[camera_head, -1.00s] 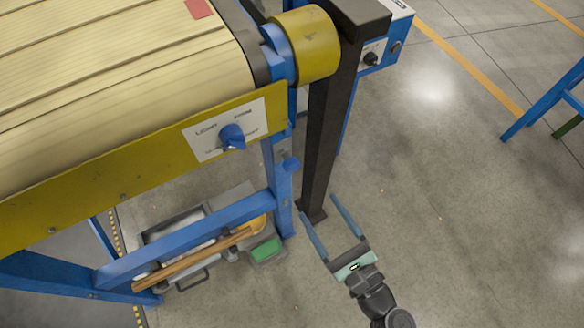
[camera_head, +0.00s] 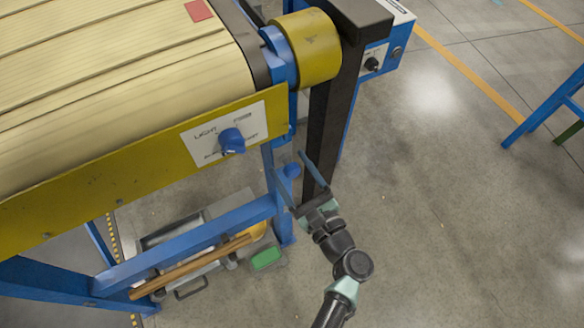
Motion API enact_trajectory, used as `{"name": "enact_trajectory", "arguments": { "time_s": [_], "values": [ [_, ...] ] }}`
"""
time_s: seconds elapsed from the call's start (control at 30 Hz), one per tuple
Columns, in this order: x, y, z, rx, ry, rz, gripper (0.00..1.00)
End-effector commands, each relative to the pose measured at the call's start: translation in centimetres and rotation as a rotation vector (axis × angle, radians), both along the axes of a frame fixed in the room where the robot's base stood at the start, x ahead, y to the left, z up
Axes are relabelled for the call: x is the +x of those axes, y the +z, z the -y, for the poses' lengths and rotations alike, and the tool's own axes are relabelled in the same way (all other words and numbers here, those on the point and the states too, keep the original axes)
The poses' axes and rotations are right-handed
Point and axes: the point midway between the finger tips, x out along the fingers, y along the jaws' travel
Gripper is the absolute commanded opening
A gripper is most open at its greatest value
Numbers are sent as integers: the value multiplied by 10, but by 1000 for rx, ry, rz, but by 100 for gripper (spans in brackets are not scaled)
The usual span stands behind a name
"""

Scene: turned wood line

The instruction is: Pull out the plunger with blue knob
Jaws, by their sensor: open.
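A larger blue knob (camera_head: 231,141) sits on a white label plate (camera_head: 205,150) on the rail, up and left of my gripper.
A dark post (camera_head: 324,130) stands just behind my right finger. A yellow roller (camera_head: 307,50) is above. A blue crossbar (camera_head: 190,250) runs at the lower left, over a tray and a green block (camera_head: 266,258).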

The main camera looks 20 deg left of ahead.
Motion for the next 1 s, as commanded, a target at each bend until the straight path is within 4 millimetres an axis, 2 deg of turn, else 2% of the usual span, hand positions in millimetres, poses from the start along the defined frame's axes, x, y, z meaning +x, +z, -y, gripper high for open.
{"name": "enact_trajectory", "arguments": {
  "time_s": [0.17, 0.57, 1.0],
  "values": [
    [0, 0, 0, 0, 0, 0, 72],
    [0, 0, 0, -1, 0, -1, 0],
    [0, 0, 1, -1, 0, -1, 0]
  ]
}}
